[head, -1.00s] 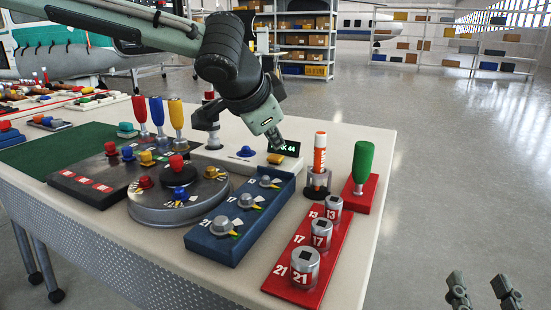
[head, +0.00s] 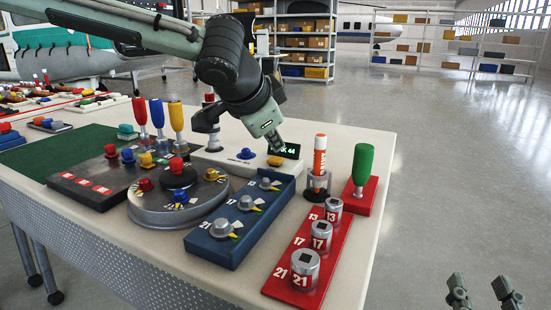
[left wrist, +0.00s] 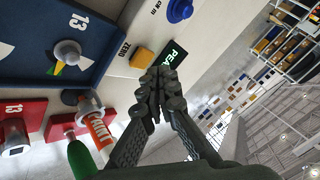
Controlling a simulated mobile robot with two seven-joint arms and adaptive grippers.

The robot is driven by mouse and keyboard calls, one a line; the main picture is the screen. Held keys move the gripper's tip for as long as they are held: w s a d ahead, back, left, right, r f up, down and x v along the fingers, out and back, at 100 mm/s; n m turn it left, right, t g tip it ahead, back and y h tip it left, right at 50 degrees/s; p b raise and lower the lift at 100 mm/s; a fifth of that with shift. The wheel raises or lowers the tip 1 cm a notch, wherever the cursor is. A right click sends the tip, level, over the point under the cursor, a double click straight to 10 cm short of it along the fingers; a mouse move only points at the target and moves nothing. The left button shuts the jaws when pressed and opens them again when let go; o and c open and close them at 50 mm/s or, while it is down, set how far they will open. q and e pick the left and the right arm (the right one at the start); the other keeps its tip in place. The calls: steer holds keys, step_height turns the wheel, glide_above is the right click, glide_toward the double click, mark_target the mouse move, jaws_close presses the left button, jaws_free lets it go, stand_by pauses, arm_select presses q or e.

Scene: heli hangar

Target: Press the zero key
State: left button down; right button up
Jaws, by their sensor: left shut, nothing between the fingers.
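The zero key is a yellow button (left wrist: 142,57) beside the word ZERO on a pale panel in the left wrist view. It also shows in the head view as a small yellow block (head: 275,161), just below the fingertips. My left gripper (head: 278,148) is shut and empty, pointing down near the key and the dark display (head: 291,151) with green text. In the left wrist view its closed fingertips (left wrist: 157,71) appear beside the key; contact cannot be told. My right gripper (head: 484,292) is open and empty at the lower right, away from the table.
A blue knob (head: 246,153) sits left of the key on the same panel. An orange-and-white marker (head: 319,157) and a green handle (head: 362,164) stand to the right. A blue board (head: 212,243) with knobs and a red board (head: 340,252) with cylinders lie in front.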

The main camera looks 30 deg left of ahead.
mark_target(274, 160)
stand_by(0.4)
arm_select(q)
steer(key=shift+f, duration=0.45)
steer(key=shift+f+b, duration=0.4)
steer(key=shift+b, duration=0.15)
stand_by(0.4)
steer(key=shift+r+p, duration=0.85)
steer(key=shift+p, duration=0.05)
step_height(274, 160, up, 5)
steer(key=p, duration=0.5)
steer(key=shift+r, duration=0.1)
stand_by(0.7)
